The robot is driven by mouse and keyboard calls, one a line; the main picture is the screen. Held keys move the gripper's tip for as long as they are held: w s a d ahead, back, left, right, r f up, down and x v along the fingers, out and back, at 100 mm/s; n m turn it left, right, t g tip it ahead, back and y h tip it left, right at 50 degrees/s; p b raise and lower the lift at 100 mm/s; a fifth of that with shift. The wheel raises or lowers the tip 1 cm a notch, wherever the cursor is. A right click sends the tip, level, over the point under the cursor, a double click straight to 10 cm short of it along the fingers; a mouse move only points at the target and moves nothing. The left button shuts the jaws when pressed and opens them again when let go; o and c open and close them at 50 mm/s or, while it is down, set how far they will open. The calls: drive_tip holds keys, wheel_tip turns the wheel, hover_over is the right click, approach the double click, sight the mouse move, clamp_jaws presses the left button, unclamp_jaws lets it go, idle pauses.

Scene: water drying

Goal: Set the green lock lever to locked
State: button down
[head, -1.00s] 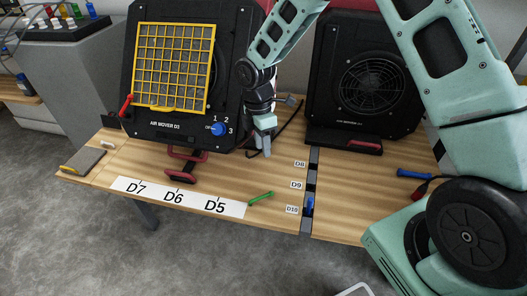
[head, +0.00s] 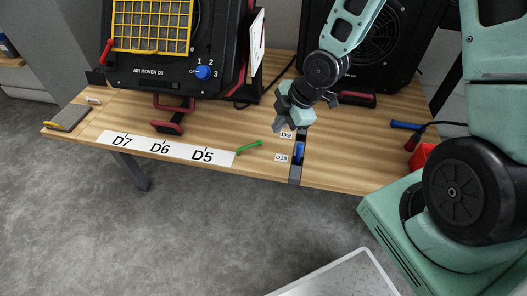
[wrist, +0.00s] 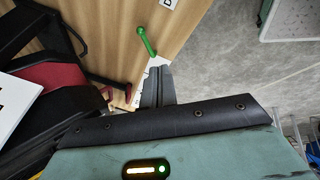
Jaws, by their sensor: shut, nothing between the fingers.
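The green lock lever (head: 248,146) lies along the front part of the wooden table, just right of the D5 label. It slants, with its right end farther back. It also shows in the wrist view (wrist: 147,41), beyond my fingertips. My gripper (head: 279,126) is shut and empty. In the head view it hangs to the right of the lever and a little farther back, near the D9 tag. In the wrist view my closed grey fingers (wrist: 160,70) point toward the lever, with a visible gap between them. I cannot tell their exact height above the table.
A black air mover (head: 150,70) with a yellow grille and blue knob (head: 203,72) stands behind at left. A blue lever (head: 299,152) sits by the D10 tag. A white label strip (head: 165,147) runs along the front edge. A second air mover stands at back right.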

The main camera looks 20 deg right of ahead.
drive_tip(key=b, duration=0.4)
approach(250, 148)
drive_tip(key=s+f, duration=0.2)
drive_tip(key=f, duration=0.1)
drive_tip(key=shift+a+f, duration=0.15)
drive_tip(key=w+f, duration=0.1)
drive_tip(key=w+b, duration=0.1)
drive_tip(key=shift+w+f, duration=0.3)
drive_tip(key=shift+f, duration=0.1)
drive_tip(key=shift+w+f, duration=0.2)
drive_tip(key=shift+w, duration=0.2)
drive_tip(key=shift+a, duration=0.1)
drive_tip(key=shift+w+r, duration=0.1)
